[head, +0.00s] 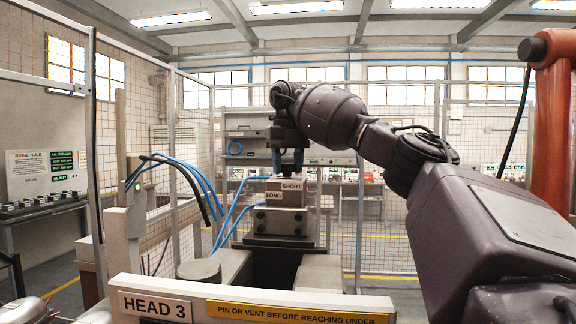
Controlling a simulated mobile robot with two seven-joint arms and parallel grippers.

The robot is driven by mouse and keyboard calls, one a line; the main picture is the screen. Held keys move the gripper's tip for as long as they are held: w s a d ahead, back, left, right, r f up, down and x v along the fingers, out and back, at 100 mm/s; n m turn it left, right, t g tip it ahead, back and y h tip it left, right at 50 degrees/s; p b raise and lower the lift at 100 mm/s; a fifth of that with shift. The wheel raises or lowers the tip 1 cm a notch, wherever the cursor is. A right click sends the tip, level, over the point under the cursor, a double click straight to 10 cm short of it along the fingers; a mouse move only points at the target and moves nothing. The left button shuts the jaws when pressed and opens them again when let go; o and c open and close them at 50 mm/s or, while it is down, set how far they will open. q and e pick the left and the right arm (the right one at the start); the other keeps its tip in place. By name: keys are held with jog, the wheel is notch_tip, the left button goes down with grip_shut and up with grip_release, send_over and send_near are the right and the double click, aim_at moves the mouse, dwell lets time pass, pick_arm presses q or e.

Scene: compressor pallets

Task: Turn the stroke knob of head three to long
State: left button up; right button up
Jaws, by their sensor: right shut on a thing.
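The head three unit (281,222) stands in the middle of the head view, behind a white rail with a HEAD 3 sign (155,306). Its upper block carries a SHORT label (291,186) and, lower and to the left, a LONG label (274,196). My right arm comes in from the right, and my right gripper (288,168) points down onto the top of this block. It is shut on the stroke knob, which is mostly hidden by the fingers; I cannot tell which way the knob points. My left gripper is not in view.
A yellow warning strip (297,312) runs along the front rail. Blue hoses (233,217) loop at the unit's left. A grey post (124,235) with a green light stands further left. Mesh fencing (390,215) and an orange column (551,130) stand behind and right.

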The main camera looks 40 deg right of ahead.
jog(key=m, duration=0.4)
jog(key=shift+m, duration=0.3)
jog(key=m, duration=0.4)
jog(key=shift+w+a+m, duration=0.1)
jog(key=shift+w+m, duration=0.05)
jog(key=shift+m, duration=0.15)
jog(key=m, duration=0.4)
jog(key=shift+w+m, duration=0.1)
jog(key=shift+m, duration=2.1)
jog(key=o, duration=0.9)
